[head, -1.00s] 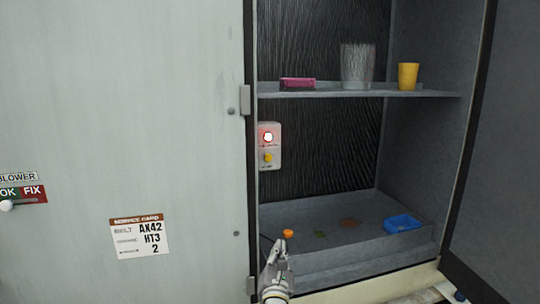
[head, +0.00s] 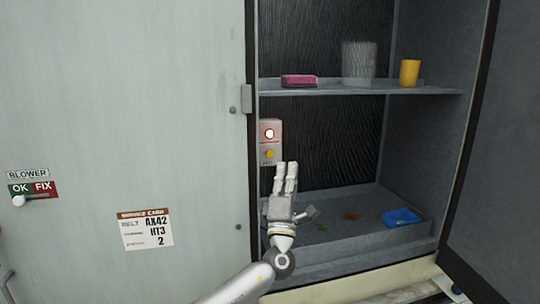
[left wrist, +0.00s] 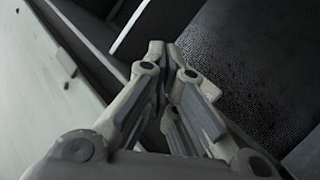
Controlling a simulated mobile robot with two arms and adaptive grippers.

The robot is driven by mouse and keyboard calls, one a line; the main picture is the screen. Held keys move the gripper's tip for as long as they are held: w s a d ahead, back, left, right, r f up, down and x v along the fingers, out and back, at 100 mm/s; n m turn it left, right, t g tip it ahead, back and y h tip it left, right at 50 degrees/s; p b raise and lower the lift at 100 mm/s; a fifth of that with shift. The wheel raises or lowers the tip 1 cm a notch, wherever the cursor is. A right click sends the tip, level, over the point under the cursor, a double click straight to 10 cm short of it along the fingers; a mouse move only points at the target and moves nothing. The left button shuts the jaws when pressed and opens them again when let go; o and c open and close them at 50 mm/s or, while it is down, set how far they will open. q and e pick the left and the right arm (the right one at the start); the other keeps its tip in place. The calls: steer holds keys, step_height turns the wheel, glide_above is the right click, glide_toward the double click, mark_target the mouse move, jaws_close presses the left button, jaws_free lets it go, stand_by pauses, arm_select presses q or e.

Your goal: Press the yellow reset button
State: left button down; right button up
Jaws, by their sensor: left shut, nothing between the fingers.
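The yellow reset button (head: 269,154) is on a small white box (head: 277,141) on the inner left side of the open cabinet. A lit red lamp (head: 269,133) sits just above it. My left gripper (head: 287,166) points up from below, its fingertips a little below and right of the button in the head view. It is shut and empty, and I cannot tell its depth gap to the box. In the left wrist view the closed fingers (left wrist: 168,45) point into the dark cabinet, and I cannot make out the button there. My right gripper is not in view.
A shelf (head: 420,91) above holds a pink block (head: 299,80), a clear container (head: 358,62) and a yellow cup (head: 410,73). A blue tray (head: 402,217) lies on the cabinet floor (head: 376,205). The grey left panel (head: 120,110) has a BLOWER OK/FIX switch (head: 33,190) and a service card (head: 145,229).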

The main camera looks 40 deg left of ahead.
mark_target(270, 154)
arm_select(q)
steer(key=w+a+b, duration=0.2)
steer(key=a+b, duration=0.1)
steer(key=w+a+b, duration=0.3)
steer(key=shift+w+a, duration=0.35)
stand_by(1.0)
stand_by(0.5)
steer(key=shift+w+a+b, duration=0.3)
steer(key=shift+b, duration=0.2)
